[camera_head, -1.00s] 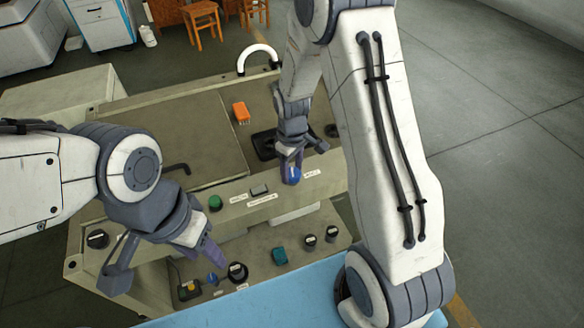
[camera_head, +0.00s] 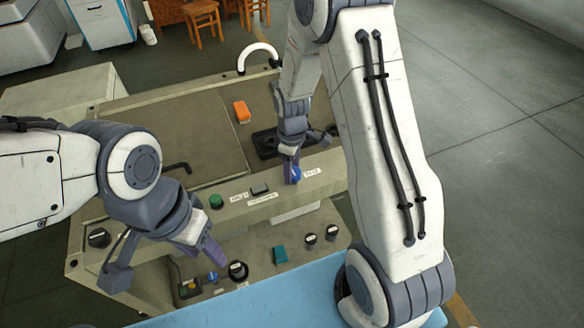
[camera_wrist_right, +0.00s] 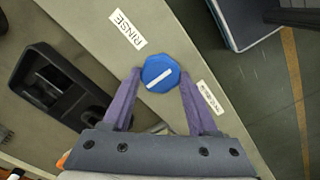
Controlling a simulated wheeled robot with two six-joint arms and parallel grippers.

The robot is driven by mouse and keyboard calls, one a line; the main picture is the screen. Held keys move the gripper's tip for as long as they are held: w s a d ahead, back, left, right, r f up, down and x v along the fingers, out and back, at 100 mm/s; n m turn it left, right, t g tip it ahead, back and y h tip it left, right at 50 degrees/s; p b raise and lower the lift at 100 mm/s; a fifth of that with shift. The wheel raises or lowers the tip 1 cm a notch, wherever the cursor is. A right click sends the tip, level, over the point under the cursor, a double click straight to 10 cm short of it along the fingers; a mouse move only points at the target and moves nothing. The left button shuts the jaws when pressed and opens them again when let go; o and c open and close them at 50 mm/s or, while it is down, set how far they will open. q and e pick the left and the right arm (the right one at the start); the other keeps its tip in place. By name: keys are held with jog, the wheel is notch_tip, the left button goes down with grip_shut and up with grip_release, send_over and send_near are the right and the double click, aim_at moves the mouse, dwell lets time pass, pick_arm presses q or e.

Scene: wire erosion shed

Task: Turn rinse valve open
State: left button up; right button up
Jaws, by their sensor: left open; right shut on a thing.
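The rinse valve is a blue eight-sided knob (camera_wrist_right: 160,74) with a white bar, on the machine's sloped ledge beside a label reading RINSE (camera_wrist_right: 128,29). In the head view the knob (camera_head: 293,172) is partly hidden by my right gripper (camera_head: 291,168). In the right wrist view that gripper (camera_wrist_right: 160,84) has its two purple fingers on either side of the knob and is shut on it. The white bar lies slightly tilted, its right end higher in the wrist view. My left gripper (camera_head: 165,262) is open and empty above the machine's lower left front.
A green button (camera_head: 216,202) and a grey switch (camera_head: 260,191) sit left of the valve on the ledge. Several knobs and a teal switch (camera_head: 280,256) are on the lower panel. An orange block (camera_head: 242,111) lies on the worktop. A black tray (camera_wrist_right: 50,88) is beside the valve.

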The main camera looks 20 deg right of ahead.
jog(key=o, duration=1.4)
jog(key=shift+c, duration=0.2)
jog(key=shift+r, duration=0.1)
notch_tip(320, 180, up, 10)
jog(key=b, duration=0.1)
jog(key=shift+r, duration=0.15)
jog(key=s+a+r+m, duration=0.1)
jog(key=s+a+r, duration=0.4)
jog(key=s+a, duration=0.6)
jog(key=s+a+r+m+y, duration=0.1)
jog(key=s+a, duration=0.2)
jog(key=s, duration=1)
